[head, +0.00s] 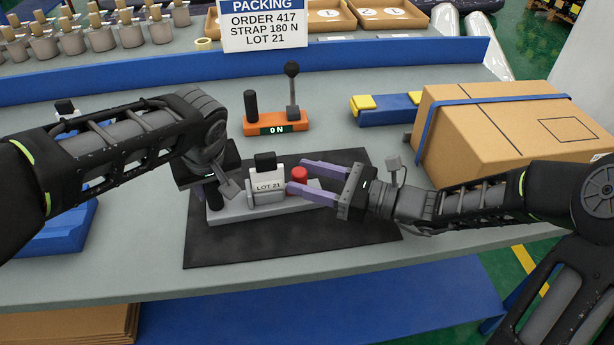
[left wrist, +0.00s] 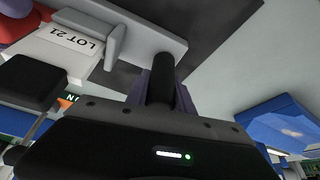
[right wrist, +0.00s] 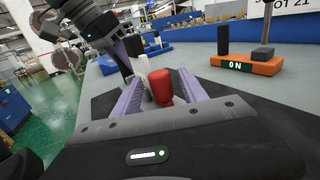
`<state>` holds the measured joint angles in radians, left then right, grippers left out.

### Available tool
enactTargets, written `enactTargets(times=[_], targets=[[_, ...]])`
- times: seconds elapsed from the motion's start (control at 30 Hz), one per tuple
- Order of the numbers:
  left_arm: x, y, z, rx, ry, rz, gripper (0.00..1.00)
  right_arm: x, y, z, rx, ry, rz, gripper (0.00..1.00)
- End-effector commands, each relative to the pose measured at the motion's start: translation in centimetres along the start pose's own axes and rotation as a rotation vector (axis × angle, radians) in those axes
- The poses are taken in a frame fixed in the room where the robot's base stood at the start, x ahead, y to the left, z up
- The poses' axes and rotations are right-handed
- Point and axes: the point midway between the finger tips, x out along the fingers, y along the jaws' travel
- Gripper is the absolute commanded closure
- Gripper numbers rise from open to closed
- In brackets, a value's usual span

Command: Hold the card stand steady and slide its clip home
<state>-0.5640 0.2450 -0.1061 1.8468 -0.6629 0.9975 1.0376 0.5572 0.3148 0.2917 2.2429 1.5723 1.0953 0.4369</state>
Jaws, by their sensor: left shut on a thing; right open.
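The card stand (head: 237,211) is a pale grey bar with a white block (head: 268,188) marked LOT 21, lying on the black mat (head: 330,245). A black upright post (left wrist: 162,80) rises at the bar's left end. My left gripper (head: 217,190) is shut on this post. A red knob (head: 299,173), perhaps on the clip, sits right of the white block; it also shows in the right wrist view (right wrist: 160,86). My right gripper (head: 298,177) is open, its purple fingers on either side of the knob, with a gap visible. The clip's far side is hidden.
An orange base (head: 274,124) marked ON with a lever stands behind the mat. A strapped carton (head: 500,130) and a blue block with yellow ends (head: 388,112) are at right. A blue tray (head: 60,230) is at left. The mat's front is clear.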

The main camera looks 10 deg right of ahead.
Motion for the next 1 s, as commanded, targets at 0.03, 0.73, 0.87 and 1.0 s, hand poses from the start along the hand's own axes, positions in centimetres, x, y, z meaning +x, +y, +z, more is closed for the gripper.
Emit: enactTargets(times=[0.03,0.73,0.87,1.0], targets=[[0.02,-0.05,-0.03,0.000,0.001,-0.001,1.00,0.15,0.00,0.01,0.000,0.000,0.000,0.50],[0.01,-0.04,-0.04,0.000,0.001,-0.001,1.00,0.14,-0.01,0.03,0.000,-0.001,0.000,0.87],[0.01,-0.05,-0.04,0.000,0.001,-0.001,1.00,0.14,-0.01,0.03,0.000,-0.001,0.000,0.98],[0.01,-0.05,-0.04,0.000,0.001,-0.001,1.00,0.14,-0.01,0.03,0.000,-0.001,0.000,1.00]])
